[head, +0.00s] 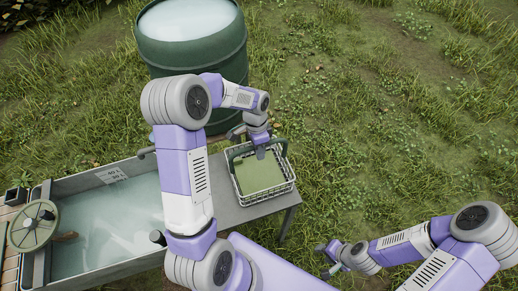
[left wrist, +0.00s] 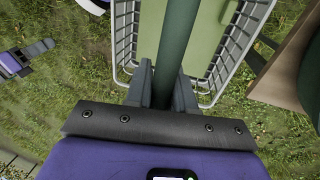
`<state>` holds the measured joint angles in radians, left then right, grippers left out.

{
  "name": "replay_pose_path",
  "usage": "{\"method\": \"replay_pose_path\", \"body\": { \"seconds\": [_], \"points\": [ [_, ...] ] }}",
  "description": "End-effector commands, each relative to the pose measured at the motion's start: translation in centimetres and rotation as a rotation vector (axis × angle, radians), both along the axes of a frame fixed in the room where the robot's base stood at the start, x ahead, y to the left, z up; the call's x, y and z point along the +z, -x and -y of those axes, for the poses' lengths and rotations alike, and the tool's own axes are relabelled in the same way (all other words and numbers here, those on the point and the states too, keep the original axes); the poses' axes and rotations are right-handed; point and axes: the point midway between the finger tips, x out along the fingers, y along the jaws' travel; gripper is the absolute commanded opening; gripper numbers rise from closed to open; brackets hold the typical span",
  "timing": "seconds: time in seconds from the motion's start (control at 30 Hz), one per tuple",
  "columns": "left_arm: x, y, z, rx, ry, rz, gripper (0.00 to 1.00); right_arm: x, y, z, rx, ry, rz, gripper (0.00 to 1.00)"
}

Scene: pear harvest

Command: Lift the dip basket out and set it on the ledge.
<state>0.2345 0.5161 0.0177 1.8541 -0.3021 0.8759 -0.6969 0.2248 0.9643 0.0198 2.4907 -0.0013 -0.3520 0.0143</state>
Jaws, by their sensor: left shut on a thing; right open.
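The dip basket (head: 292,177) is white wire with a flat green inside. In the head view it is over the grey ledge (head: 229,213) at the right end of the trough. I cannot tell whether its base touches the ledge. My left gripper (head: 261,150) is above the basket and shut on its dark green handle (left wrist: 174,45). In the left wrist view the fingers (left wrist: 163,93) stand on both sides of that bar, with the basket's wire rim (left wrist: 127,40) beyond. My right gripper (head: 330,261) is open and empty, low over the grass.
A trough of water (head: 105,220) lies to the left, with a green round lid or wheel (head: 33,226) at its left end. A large green barrel (head: 195,60) full of pale liquid stands behind the ledge. Grass to the right is open.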

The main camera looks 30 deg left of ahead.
Motion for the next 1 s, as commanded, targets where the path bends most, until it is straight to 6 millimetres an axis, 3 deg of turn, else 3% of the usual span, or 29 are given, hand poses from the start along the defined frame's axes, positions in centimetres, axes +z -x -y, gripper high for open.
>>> {"method": "replay_pose_path", "body": {
  "seconds": [0.17,0.2,0.37,0.73,1.0],
  "points": [
    [0.1,0.0,0.0,0.000,0.000,0.001,0.00,0.0,0.0,0.0,0.000,0.000,0.000,0.43],
    [0.1,0.0,0.0,0.000,0.000,0.001,0.28,0.0,0.0,0.0,0.000,0.000,0.000,0.43],
    [0.1,0.0,0.0,0.000,0.000,0.001,0.52,0.0,0.0,0.0,0.000,0.000,0.000,0.43],
    [0.6,-0.1,-0.1,0.000,0.000,0.000,0.53,0.1,0.0,0.0,0.000,0.000,0.000,0.43],
    [5.0,-0.7,-0.7,0.001,-0.001,0.005,0.53,0.3,0.0,0.0,0.000,0.000,0.000,0.43]
  ]
}}
